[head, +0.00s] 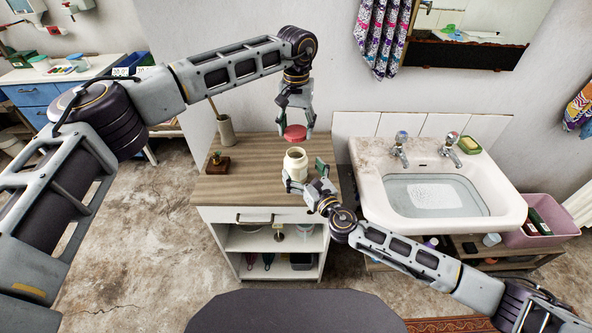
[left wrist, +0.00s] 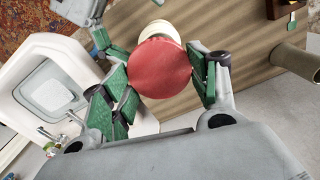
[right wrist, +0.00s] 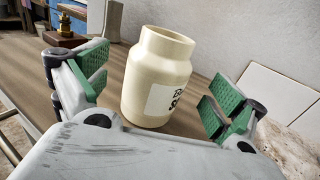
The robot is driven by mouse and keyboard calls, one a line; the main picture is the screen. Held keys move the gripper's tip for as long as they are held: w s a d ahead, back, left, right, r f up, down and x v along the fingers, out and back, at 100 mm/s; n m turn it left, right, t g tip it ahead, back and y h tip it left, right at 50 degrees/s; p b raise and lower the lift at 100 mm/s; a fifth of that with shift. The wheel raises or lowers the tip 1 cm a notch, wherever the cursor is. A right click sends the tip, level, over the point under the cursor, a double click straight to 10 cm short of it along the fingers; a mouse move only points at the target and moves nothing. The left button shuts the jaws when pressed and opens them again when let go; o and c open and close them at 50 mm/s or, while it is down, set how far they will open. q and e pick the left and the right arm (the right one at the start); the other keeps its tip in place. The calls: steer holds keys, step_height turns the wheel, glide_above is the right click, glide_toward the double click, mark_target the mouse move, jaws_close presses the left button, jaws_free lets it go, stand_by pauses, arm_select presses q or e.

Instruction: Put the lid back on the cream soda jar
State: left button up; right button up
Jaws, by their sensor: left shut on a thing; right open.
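The cream jar (head: 295,164) stands upright and open-mouthed on the wooden cabinet top. In the right wrist view the jar (right wrist: 158,80) shows a white label with dark lettering, partly turned away. In the left wrist view the lid (left wrist: 160,68) sits between green finger pads and hides most of the jar. My right gripper (head: 306,175) is open, with its fingers on either side of the jar; I see gaps between the pads and the jar.
A brown block with a small knob (head: 217,162) and a beige cylinder holding a stick (head: 226,130) stand at the left of the cabinet top (head: 240,187). A stone sink (head: 375,165) with two taps adjoins on the right. The front left of the top is clear.

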steer(key=shift+x, duration=2.2)
steer(key=c, duration=1.5)
arm_select(q)
glide_above(296, 152)
steer(key=shift+f, duration=2.45)
arm_select(e)
steer(key=shift+c, duration=0.2)
